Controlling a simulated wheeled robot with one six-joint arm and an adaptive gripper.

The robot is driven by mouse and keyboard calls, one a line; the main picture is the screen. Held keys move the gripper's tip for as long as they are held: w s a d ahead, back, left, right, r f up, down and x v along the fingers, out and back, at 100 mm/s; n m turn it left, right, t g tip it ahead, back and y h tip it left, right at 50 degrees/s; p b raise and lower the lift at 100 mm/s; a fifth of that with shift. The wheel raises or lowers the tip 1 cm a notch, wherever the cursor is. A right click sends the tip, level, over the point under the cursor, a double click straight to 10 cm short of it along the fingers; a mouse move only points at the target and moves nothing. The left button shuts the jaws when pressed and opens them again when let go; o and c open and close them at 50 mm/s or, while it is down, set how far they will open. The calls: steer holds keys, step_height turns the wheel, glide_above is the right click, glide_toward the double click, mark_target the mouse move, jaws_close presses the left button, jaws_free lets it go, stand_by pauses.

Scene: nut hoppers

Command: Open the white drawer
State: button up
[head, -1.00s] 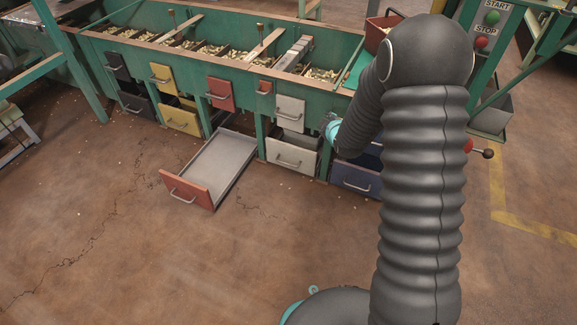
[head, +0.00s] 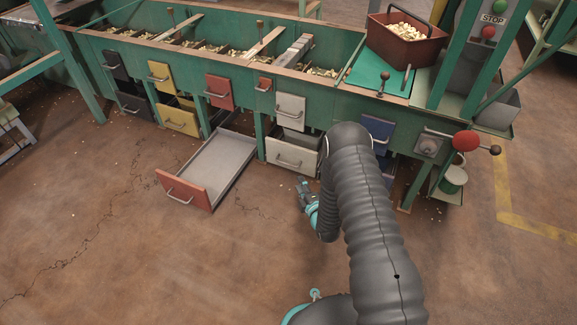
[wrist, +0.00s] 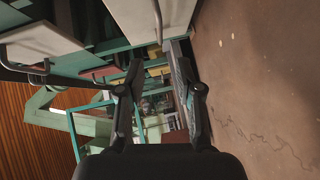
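Two white fronts with bar handles sit one above the other on the green bench: an upper one (head: 291,110) and a lower white drawer (head: 287,157). The lower drawer seems to stand slightly out at its top; how far I cannot tell. My gripper (head: 303,188) is low in front of its right part, apart from it. In the wrist view my gripper (wrist: 161,92) is open, with nothing between the fingers. The lower white drawer (wrist: 125,18) is at the top there, its handle near the fingers' upper side, and the upper white front (wrist: 42,44) is at left.
A red-fronted drawer (head: 185,189) is pulled far out onto the floor side, left of my gripper. Blue (head: 377,133), yellow (head: 178,118) and black fronts line the bench.

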mark_target(288, 164)
steer(key=b+x, duration=0.1)
steer(key=x, duration=1.2)
steer(key=shift+w+f+b, duration=0.1)
steer(key=shift+w+b, duration=0.15)
steer(key=shift+b, duration=0.15)
steer(key=shift+c, duration=0.2)
jaws_close()
